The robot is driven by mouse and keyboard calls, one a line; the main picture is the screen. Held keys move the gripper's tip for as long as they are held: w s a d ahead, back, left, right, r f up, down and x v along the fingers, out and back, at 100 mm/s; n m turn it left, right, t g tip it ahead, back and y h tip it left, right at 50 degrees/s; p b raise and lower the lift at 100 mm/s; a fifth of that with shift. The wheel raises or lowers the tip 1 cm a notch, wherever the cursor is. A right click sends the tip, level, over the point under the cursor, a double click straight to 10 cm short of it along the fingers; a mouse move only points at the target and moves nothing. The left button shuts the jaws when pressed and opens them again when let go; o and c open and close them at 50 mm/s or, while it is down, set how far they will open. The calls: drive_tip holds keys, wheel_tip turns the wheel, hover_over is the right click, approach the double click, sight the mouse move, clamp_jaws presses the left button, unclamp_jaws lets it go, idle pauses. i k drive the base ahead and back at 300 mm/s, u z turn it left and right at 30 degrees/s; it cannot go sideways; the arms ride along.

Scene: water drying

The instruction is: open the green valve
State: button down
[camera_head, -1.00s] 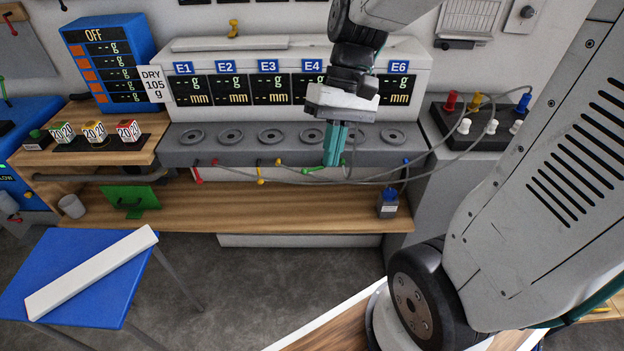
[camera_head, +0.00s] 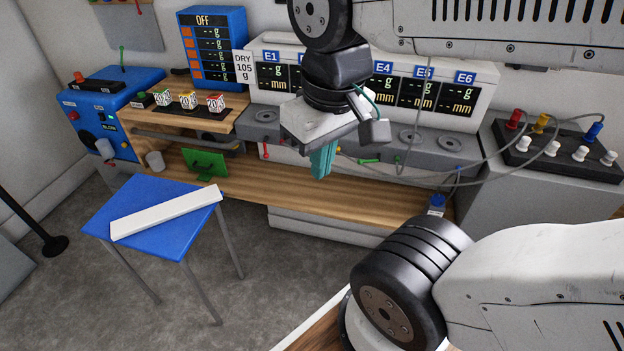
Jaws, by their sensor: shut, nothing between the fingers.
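The green valve (camera_head: 370,162) is a small green lever on a pipe below the front of the grey ledge. It lies roughly level in the picture. My gripper (camera_head: 321,170) has teal fingers, which are together with nothing between them. The fingers point down and show to the left of the green valve, apart from it in the picture. How far they are from the ledge in depth is hard to tell.
A red lever (camera_head: 265,151) hangs to the left along the ledge. Grey hoses run right to a box with coloured knobs (camera_head: 540,123). A blue stool (camera_head: 190,235) with a white bar (camera_head: 165,212) stands front left. The wooden shelf (camera_head: 300,190) below is mostly clear.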

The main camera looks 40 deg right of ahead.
sight(360, 161)
drive_tip(key=u, duration=0.7)
drive_tip(key=k, duration=1)
drive_tip(key=z, duration=1.35)
drive_tip(key=i, duration=0.5)
